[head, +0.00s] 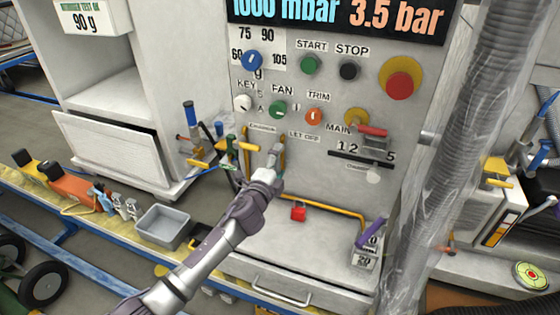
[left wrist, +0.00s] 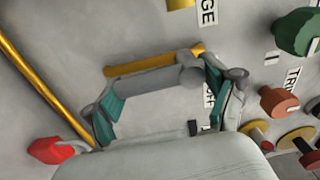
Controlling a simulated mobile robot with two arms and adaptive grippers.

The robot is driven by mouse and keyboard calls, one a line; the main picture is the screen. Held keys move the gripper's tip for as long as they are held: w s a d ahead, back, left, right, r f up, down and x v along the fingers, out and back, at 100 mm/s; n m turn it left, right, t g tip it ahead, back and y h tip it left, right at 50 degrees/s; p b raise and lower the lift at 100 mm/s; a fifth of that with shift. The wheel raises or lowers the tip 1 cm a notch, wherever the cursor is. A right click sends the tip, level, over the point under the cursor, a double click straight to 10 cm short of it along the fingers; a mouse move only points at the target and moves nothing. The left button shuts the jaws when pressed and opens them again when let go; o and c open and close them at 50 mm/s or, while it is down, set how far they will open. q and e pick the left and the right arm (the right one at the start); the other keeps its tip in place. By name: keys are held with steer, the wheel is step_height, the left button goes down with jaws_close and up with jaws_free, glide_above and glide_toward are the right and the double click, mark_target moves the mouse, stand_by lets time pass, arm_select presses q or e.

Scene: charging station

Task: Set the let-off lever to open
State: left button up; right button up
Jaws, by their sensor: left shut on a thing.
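The let-off lever (head: 277,149) stands on the panel beside the LET OFF label (head: 304,135). In the left wrist view a grey and yellow bar, which I take as the lever (left wrist: 155,62), lies across between my finger pads, with part of the label (left wrist: 210,95) next to it. My left gripper (head: 270,165) is at the lever, shut on it. In the left wrist view its teal-padded fingers (left wrist: 164,95) are at the two ends of the bar. The exact contact is hard to see in the head view. My right gripper is not in view.
Knobs for FAN (head: 278,109) and TRIM (head: 314,116) sit above. The red-handled main valve (head: 372,130) is to the right. A thick grey hose (head: 440,130) hangs at the right.

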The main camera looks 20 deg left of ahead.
arm_select(q)
steer(key=shift+m, duration=0.4)
steer(key=o, duration=1.5)
steer(key=shift+s, duration=0.1)
steer(key=s, duration=1.1)
steer(key=shift+s+a, duration=0.25)
steer(key=shift+s, duration=0.15)
